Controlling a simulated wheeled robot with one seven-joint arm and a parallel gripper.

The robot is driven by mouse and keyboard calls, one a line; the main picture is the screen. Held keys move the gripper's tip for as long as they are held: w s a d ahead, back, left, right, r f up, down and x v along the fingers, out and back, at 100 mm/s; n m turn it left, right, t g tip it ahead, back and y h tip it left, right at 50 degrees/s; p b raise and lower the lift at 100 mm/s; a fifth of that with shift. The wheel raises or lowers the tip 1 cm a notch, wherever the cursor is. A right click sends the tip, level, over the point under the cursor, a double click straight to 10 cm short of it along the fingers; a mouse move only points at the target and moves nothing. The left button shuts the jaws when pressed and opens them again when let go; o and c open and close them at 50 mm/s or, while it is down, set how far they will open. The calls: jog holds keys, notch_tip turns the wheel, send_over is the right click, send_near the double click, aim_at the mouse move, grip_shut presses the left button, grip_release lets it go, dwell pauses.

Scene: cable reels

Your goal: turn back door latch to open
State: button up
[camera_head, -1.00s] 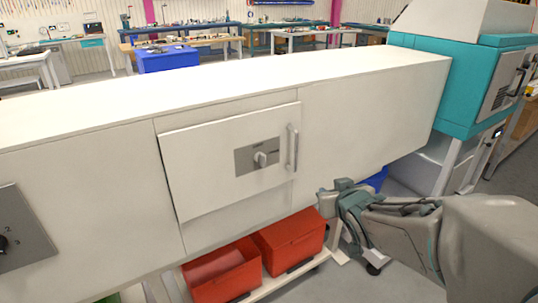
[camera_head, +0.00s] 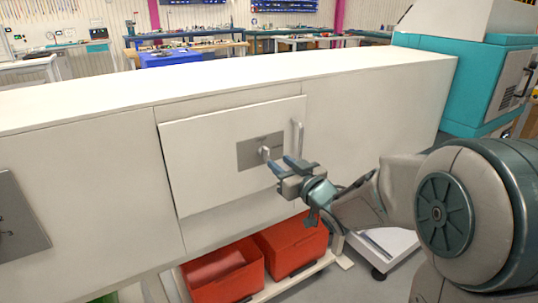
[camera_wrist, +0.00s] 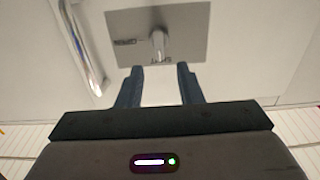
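The door (camera_head: 215,160) is a pale panel on the long white cabinet, and it looks closed. A grey latch plate (camera_head: 248,153) with a small turn knob (camera_head: 265,153) sits on it, left of a vertical bar handle (camera_head: 298,136). My gripper (camera_head: 284,164) is in front of the plate, just below and right of the knob. In the wrist view the knob (camera_wrist: 158,45) is ahead of the two dark fingers (camera_wrist: 160,84), roughly centred beyond their tips. The fingers are apart with nothing between them. The gap between fingertips and knob is hard to judge.
Red bins (camera_head: 222,272) stand on a low trolley under the cabinet. A second grey plate (camera_head: 18,215) is at the cabinet's left. A teal and white machine (camera_head: 490,82) stands at the right. The cabinet top is bare.

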aim_at(268, 153)
jog(key=x, duration=0.6)
jog(key=shift+w+a, duration=0.3)
jog(key=c, duration=0.7)
